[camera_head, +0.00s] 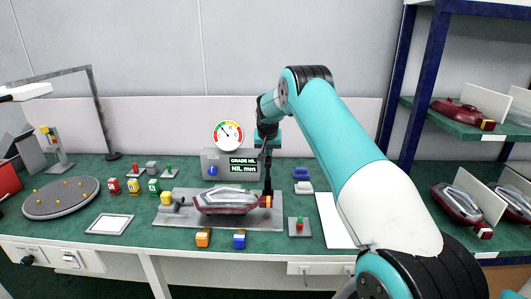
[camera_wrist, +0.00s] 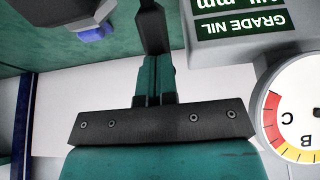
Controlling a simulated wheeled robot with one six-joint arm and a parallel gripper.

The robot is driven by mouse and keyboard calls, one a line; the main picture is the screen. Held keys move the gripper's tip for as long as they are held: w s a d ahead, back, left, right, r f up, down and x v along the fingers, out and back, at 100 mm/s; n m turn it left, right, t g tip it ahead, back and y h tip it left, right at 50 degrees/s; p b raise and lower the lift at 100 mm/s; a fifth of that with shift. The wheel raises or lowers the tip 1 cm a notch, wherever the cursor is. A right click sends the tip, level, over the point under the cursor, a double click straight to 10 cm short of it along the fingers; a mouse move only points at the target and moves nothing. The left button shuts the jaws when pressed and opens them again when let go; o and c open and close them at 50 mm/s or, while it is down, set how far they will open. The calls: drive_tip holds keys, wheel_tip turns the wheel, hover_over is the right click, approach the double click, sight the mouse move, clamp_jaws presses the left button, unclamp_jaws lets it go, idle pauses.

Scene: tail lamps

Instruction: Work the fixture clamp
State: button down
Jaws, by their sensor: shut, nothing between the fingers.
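A grey fixture plate (camera_head: 200,220) lies on the bench with a dark red tail lamp (camera_head: 225,201) on it. At the plate's left end is a clamp-like part with a yellow block (camera_head: 166,199) and a grey piece facing the lamp; whether it is clamped is too small to tell. My gripper (camera_head: 267,191) points down at the lamp's right end, near its orange-red tip. It is shut and empty; I cannot tell whether it touches the lamp. In the wrist view its dark fingers (camera_wrist: 153,30) are together, with no lamp or clamp visible.
A grey gauge box (camera_head: 222,168) reading "GRADE NIL" and a round dial (camera_head: 228,134) stand behind the plate. A round turntable (camera_head: 62,198) is left. Small coloured blocks surround the plate. A blue-framed rack (camera_head: 424,85) with more lamps stands right.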

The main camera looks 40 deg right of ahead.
drive_tip(key=shift+r, duration=0.1)
drive_tip(key=w+d+v, duration=0.1)
drive_tip(key=v, duration=1.2)
drive_tip(key=shift+r, duration=0.65)
drive_tip(key=s+a+r+n+y, duration=0.25)
drive_tip(key=s+a, duration=0.25)
drive_tip(key=a, duration=0.5)
drive_tip(key=s+a+r+n+y, duration=0.1)
drive_tip(key=s+a+n, duration=0.25)
drive_tip(key=a, duration=0.65)
drive_tip(key=s+a+r+n+y, duration=0.1)
drive_tip(key=s+a+r+n, duration=0.1)
drive_tip(key=s+a, duration=0.5)
drive_tip(key=s+a+n+g+y, duration=0.1)
drive_tip(key=s+a+n, duration=0.2)
drive_tip(key=s+a, duration=0.4)
drive_tip(key=s+a+f+n+g+y, duration=0.1)
drive_tip(key=s+a+n, duration=0.3)
drive_tip(key=s+a, duration=0.4)
drive_tip(key=s+g+y, duration=0.1)
drive_tip(key=s, duration=0.6)
drive_tip(key=shift+s+f, duration=0.2)
drive_tip(key=shift+s, duration=0.15)
drive_tip(key=shift+a, duration=0.15)
